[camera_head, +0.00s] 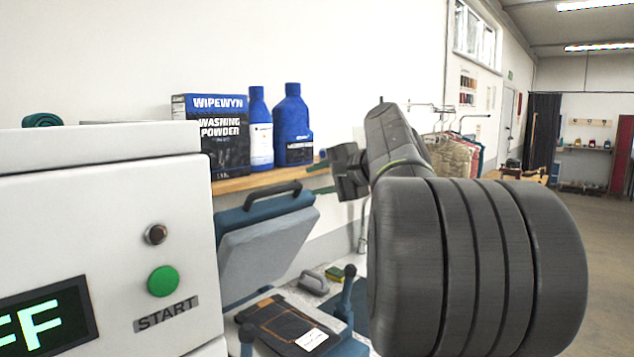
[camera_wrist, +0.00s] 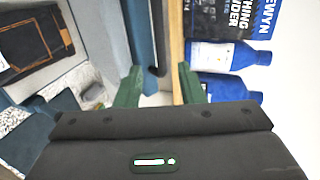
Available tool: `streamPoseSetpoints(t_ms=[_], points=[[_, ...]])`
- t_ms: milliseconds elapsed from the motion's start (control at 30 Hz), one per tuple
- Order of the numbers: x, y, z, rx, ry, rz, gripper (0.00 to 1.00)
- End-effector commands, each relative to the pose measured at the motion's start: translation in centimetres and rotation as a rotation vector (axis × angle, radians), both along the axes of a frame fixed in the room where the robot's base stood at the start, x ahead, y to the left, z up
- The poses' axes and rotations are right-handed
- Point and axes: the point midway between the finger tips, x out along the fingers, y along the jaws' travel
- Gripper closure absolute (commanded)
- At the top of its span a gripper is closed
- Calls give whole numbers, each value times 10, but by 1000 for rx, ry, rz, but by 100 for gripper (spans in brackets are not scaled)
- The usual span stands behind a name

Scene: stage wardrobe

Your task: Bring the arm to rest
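My arm (camera_head: 480,270) fills the right middle of the head view, a thick dark ribbed joint with slimmer links behind it. My gripper (camera_head: 318,179) extends left from it, near the right end of the wooden shelf. In the wrist view my gripper (camera_wrist: 159,88) shows two green fingers spread apart. I see nothing held between them. The dark gripper body hides the lower part of that view. In the head view the fingertips are small and partly lost against the shelf and press.
A white machine (camera_head: 100,190) with a green START button (camera_head: 163,281) stands left. A raised blue-grey press (camera_head: 265,245) is below the shelf (camera_head: 235,183), which holds a powder box (camera_head: 212,135) and blue bottles (camera_head: 293,130). A dark garment (camera_head: 285,325) lies below. Open floor (camera_head: 610,240) is right.

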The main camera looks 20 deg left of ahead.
Motion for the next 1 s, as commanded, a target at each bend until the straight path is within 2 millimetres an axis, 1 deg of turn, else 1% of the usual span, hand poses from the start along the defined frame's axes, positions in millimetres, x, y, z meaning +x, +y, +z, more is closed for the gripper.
streamPoseSetpoints(t_ms=[133, 267, 367, 700, 833, 1000], points=[[1, 2, -1, 0, 0, 1, 65], [5, 12, -4, -1, 3, 2, 65], [10, 26, -9, -2, 4, 3, 65], [35, 85, -30, -2, 3, 3, 65], [42, 104, -37, -2, 3, 3, 65], [49, 118, -43, -2, 1, 2, 65]])
